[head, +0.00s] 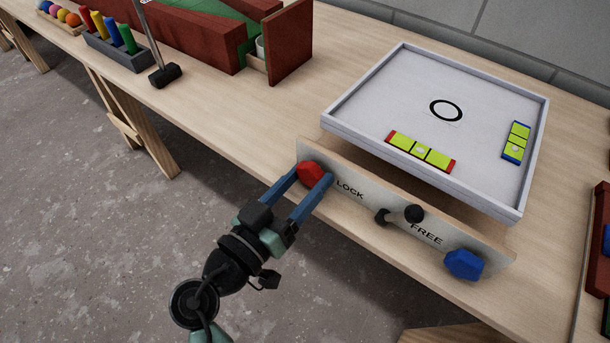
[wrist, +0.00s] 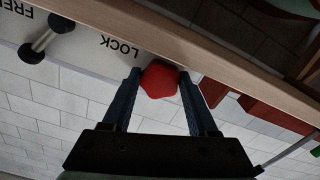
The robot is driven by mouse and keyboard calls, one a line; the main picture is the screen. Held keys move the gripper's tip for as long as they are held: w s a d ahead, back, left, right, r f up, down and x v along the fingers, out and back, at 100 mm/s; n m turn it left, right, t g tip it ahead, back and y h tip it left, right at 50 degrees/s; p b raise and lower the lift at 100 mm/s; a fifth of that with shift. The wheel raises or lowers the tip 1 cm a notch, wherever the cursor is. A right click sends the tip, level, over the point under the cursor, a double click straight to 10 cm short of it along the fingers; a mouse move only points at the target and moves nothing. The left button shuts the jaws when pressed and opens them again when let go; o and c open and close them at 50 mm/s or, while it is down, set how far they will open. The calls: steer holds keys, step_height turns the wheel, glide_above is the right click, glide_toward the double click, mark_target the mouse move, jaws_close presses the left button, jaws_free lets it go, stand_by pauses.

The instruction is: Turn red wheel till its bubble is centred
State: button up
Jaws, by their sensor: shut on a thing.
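The red wheel (head: 312,173) is at the left end of the upright front panel (head: 360,205). My gripper (head: 313,178) is shut on it, one blue finger on each side; the wrist view also shows the red wheel (wrist: 160,80) between the fingers. The red-ended level (head: 421,151) lies along the near side of the tilting tray (head: 350,128). Its pale bubble (head: 420,149) appears within the middle section, between the dark lines, though it is small. The blue-ended level (head: 516,143) lies at the tray's right side, with a small pale bubble in it.
A black-knobbed lever (head: 414,213) on the panel, between LOCK and FREE, leans towards FREE. The blue wheel (head: 464,264) is at the panel's right end. A mallet (head: 165,75) and a red wooden box (head: 290,42) stand further left on the bench (head: 250,125).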

steer(key=o, duration=1.4)
steer(key=shift+c, duration=0.2)
steer(key=p+v, duration=0.2)
steer(key=v, duration=1.1)
